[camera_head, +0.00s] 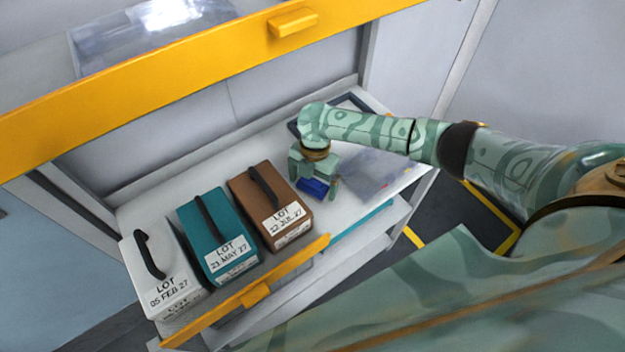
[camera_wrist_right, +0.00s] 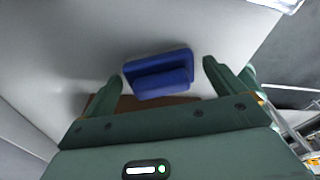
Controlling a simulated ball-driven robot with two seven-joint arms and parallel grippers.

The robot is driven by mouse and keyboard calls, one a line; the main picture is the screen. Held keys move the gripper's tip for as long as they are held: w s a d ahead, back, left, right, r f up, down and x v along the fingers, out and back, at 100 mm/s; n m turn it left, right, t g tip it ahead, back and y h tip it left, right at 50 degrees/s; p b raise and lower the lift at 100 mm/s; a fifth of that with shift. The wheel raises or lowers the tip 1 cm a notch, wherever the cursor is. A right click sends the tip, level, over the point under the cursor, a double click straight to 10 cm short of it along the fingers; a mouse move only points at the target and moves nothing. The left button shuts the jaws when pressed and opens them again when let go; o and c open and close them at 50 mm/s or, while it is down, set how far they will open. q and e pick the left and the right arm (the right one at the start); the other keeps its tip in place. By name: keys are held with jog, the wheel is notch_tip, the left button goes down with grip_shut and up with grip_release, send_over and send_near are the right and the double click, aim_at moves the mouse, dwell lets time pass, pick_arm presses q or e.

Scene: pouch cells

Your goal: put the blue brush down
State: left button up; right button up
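The blue brush (camera_head: 313,187) is a small block on the white shelf top, to the right of the brown case. In the right wrist view the blue brush (camera_wrist_right: 160,72) lies between and beyond the fingertips, with a narrow gap to each finger. My right gripper (camera_head: 315,178) points down over the brush with its fingers apart. In the right wrist view my right gripper (camera_wrist_right: 160,80) is open and holds nothing. The brush seems to rest on the white surface. My left gripper is not in view.
White (camera_head: 162,270), teal (camera_head: 217,235) and brown (camera_head: 271,207) cases with black handles and lot labels stand in a row to the left. A clear sheet or tray (camera_head: 375,172) lies right of the gripper. A yellow-edged sash (camera_head: 200,72) hangs above the back.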

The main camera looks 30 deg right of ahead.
jog(key=shift+r, duration=0.1)
notch_tip(320, 180, up, 12)
jog(key=w+d+p, duration=0.1)
jog(key=p, duration=0.3)
jog(key=shift+d, duration=0.15)
jog(key=shift+w, duration=0.1)
dwell(0.3)
